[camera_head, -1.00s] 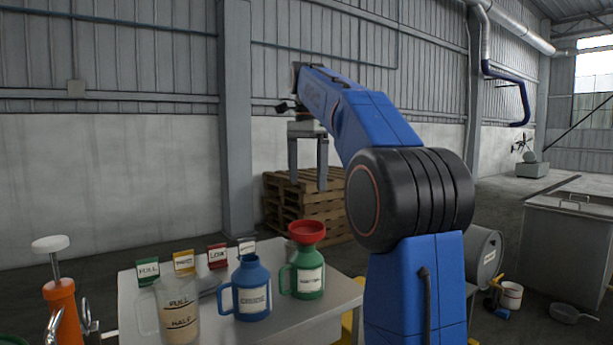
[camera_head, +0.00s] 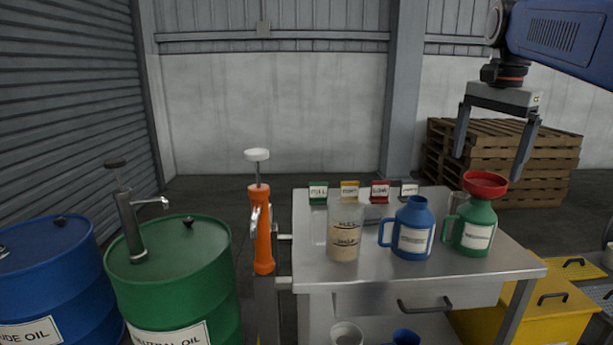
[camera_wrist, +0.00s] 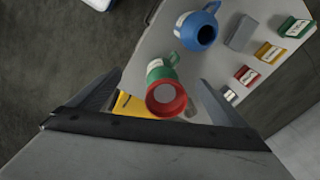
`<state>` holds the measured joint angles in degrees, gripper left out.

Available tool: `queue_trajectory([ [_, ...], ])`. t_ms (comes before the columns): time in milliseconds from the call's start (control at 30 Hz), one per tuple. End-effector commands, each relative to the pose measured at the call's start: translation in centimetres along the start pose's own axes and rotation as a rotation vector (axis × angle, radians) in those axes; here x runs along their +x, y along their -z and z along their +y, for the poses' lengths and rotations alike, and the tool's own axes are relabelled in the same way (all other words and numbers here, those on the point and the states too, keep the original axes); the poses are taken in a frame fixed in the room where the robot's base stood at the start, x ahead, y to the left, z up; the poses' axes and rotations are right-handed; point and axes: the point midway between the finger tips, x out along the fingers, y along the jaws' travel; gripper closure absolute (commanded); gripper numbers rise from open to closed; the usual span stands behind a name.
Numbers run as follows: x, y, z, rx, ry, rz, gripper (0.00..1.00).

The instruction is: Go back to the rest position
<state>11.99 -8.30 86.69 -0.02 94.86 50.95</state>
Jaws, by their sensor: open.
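My gripper (camera_head: 496,140) is open and empty at the upper right of the head view. It hangs in the air with its two fingers pointing down, above the right end of the metal table (camera_head: 420,274). A green jug (camera_head: 475,228) with a red funnel (camera_head: 485,182) on top stands on the table below it. In the wrist view the red funnel (camera_wrist: 166,98) shows between the two fingers, farther off and apart from them.
A blue jug (camera_head: 413,230) and a clear measuring jug (camera_head: 345,235) stand on the table, with several label stands behind. An orange pump (camera_head: 262,232), a green drum (camera_head: 172,270) and a blue drum (camera_head: 48,275) are left. Wooden pallets (camera_head: 510,150) are behind.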

Motion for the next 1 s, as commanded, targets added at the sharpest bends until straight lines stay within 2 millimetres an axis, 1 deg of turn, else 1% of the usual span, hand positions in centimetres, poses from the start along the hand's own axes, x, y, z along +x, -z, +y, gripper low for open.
queue_trajectory([
  [33,0.8,-1.4,0.9,-0.051,0.011,0.007,0.03],
  [100,2.1,-3.0,1.9,-0.127,0.028,0.020,0.03],
  [167,3.4,-4.4,2.9,-0.193,0.041,0.031,0.03],
  [367,8.0,-8.9,6.2,-0.410,0.084,0.075,0.03],
  [567,13.3,-13.2,10.0,-0.628,0.122,0.124,0.03],
  [600,14.5,-14.0,10.8,-0.671,0.129,0.135,0.03],
  [667,16.4,-15.2,12.0,-0.735,0.139,0.151,0.03],
  [800,20.7,-17.8,14.8,-0.881,0.160,0.191,0.03],
  [900,23.5,-19.3,16.5,-0.969,0.171,0.217,0.03],
  [1000,25.5,-20.4,17.8,-1.034,0.180,0.237,0.03],
])
